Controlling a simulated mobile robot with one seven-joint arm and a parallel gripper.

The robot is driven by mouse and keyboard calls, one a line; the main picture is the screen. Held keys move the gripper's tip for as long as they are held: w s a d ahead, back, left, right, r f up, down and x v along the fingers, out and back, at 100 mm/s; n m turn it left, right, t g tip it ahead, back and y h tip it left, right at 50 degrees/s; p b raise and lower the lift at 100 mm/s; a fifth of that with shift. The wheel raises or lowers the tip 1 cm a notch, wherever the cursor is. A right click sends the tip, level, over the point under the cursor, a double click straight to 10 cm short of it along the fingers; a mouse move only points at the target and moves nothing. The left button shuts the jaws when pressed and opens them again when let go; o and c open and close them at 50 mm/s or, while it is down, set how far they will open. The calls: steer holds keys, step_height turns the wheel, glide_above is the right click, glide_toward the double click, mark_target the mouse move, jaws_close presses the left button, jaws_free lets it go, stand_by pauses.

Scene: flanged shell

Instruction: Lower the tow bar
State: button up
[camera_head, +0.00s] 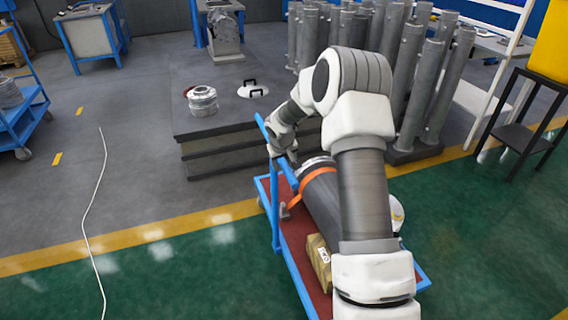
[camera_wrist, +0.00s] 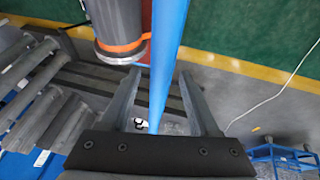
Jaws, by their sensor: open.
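The blue tow bar (camera_wrist: 166,60) runs through the wrist view from the top edge down between the two fingers of my gripper (camera_wrist: 160,84). The fingers are apart, one on each side of the bar, with a visible gap at least on the right side. In the head view, my gripper (camera_head: 277,146) is at the raised blue bars at the far left end of the cart (camera_head: 263,190). A blue bar end (camera_head: 261,121) sticks up past it, tilted. My wrist partly hides the bar there.
A low grey platform (camera_head: 225,150) stands behind, with grey pipes (camera_head: 410,85) to the right. A white cable (camera_head: 88,212) crosses open floor at left.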

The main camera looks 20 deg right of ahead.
jaws_close()
stand_by(0.3)
stand_by(1.1)
